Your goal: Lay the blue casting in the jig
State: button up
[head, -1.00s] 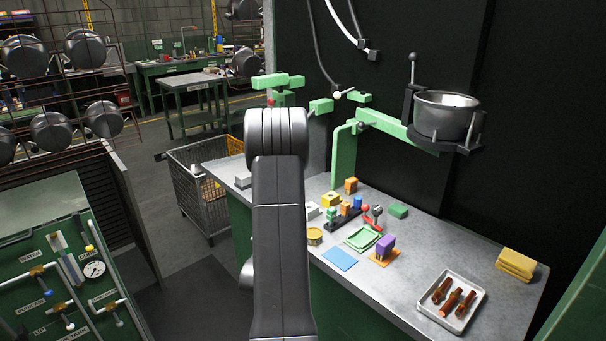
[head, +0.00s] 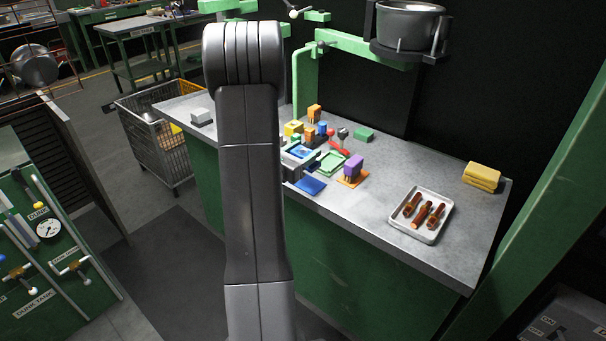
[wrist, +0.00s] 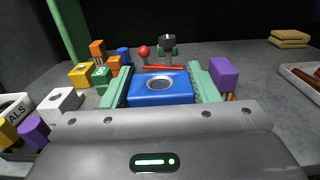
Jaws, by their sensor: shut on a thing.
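The blue casting (wrist: 160,90) is a block with a round hole in its top. The casting also shows in the head view (head: 299,151), partly behind my arm. The pale green jig (head: 332,164) lies on the bench, right of the casting in the head view. In the wrist view green rails flank the casting, and a red handle (wrist: 164,67) is behind it. I cannot tell whether the casting touches the jig.
A purple block (head: 353,166) on an orange base stands close right of the jig. Yellow (wrist: 81,75), orange, green and white blocks crowd its left. A tray with brown pieces (head: 427,233) and yellow cloths (head: 481,177) are farther right. The bench between is clear.

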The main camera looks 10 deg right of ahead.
jog(key=shift+f, duration=2.85)
jog(key=shift+f, duration=0.15)
jog(key=o, duration=1.1)
jog(key=shift+b, duration=0.3)
jog(key=shift+r+p, duration=0.2)
jog(key=shift+p, duration=0.1)
jog(key=b+v, duration=0.1)
jog(key=v, duration=1.1)
jog(key=shift+d, duration=0.15)
